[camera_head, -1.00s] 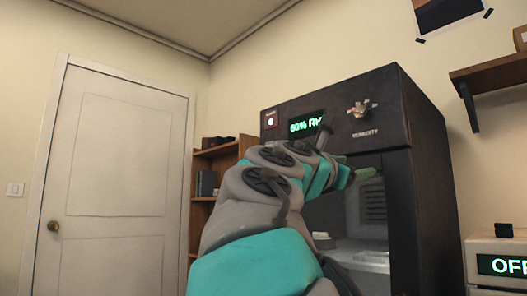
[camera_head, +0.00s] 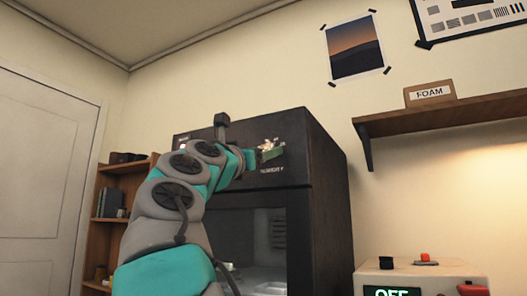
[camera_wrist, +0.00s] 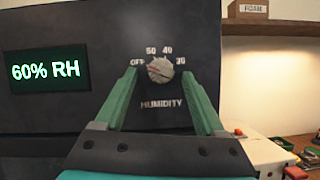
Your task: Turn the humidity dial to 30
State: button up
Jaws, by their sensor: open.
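The humidity dial (camera_wrist: 160,69) is a small metallic knob on the dark cabinet's front panel, with OFF, 50, 40 and 30 around it and HUMIDITY below. I cannot clearly tell which mark it points at. The green display (camera_wrist: 46,69) left of it reads 60% RH. My gripper (camera_wrist: 157,76) is open, its two green fingers reaching toward the panel on either side of the dial. I see a gap between each finger and the knob; contact is not visible. In the head view my gripper (camera_head: 268,155) is at the dial, partly covering it, and my arm hides most of the display.
The dark cabinet (camera_head: 322,180) has a glass-fronted chamber below the panel. A wooden shelf (camera_head: 450,115) with a FOAM box (camera_head: 430,94) is on the wall to the right. A pale device (camera_head: 420,275) showing OFF stands at lower right.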

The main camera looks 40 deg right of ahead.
jog(key=shift+d+r, duration=0.1)
jog(key=shift+d, duration=0.25)
grip_shut()
dwell(0.5)
